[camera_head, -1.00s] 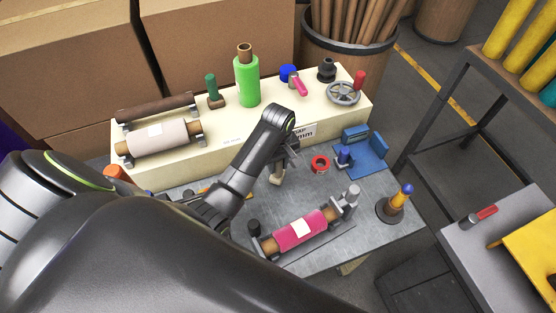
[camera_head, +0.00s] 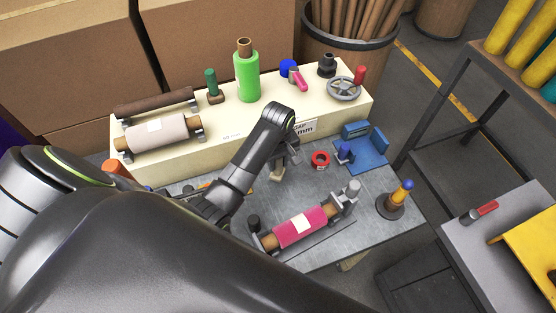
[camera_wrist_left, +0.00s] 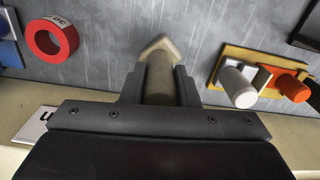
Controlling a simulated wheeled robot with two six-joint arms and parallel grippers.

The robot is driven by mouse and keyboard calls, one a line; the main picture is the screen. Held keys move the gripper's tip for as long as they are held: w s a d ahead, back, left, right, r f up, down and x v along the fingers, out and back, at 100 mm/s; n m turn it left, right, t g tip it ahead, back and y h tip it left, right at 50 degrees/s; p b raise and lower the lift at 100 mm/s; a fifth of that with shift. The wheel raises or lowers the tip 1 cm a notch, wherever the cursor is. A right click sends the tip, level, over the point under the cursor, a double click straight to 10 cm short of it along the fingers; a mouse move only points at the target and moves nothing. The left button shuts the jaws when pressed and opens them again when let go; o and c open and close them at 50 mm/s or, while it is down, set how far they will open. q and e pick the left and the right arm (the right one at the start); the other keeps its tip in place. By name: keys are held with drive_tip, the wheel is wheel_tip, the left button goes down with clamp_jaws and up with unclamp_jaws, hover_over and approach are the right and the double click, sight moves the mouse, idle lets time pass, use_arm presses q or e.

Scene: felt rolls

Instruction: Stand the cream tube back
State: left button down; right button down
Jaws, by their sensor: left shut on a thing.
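My left gripper (camera_head: 284,158) reaches down over the grey bench (camera_head: 375,187) in the head view. It is shut on the cream tube (camera_head: 277,172), whose lower part shows just below the fingers. In the left wrist view the gripper (camera_wrist_left: 160,88) has the cream tube (camera_wrist_left: 160,75) between its two dark fingers. The tube has a wider, pointed cream end on the far side, close to the grey surface. I cannot tell whether that end touches the bench. The upper part of the tube is hidden by the gripper. My right gripper is not in view.
A red tape ring (camera_head: 320,160) and a blue stand (camera_head: 368,155) are right of the gripper. A pink roll (camera_head: 318,233) lies in front. The cream shelf (camera_head: 215,147) stands behind. A yellow tray (camera_wrist_left: 232,58) holds white and orange pieces beside the gripper.

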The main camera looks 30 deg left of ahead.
use_arm(q)
drive_tip(key=shift+f, duration=0.25)
drive_tip(key=c, duration=1)
unclamp_jaws()
drive_tip(key=shift+c, duration=0.2)
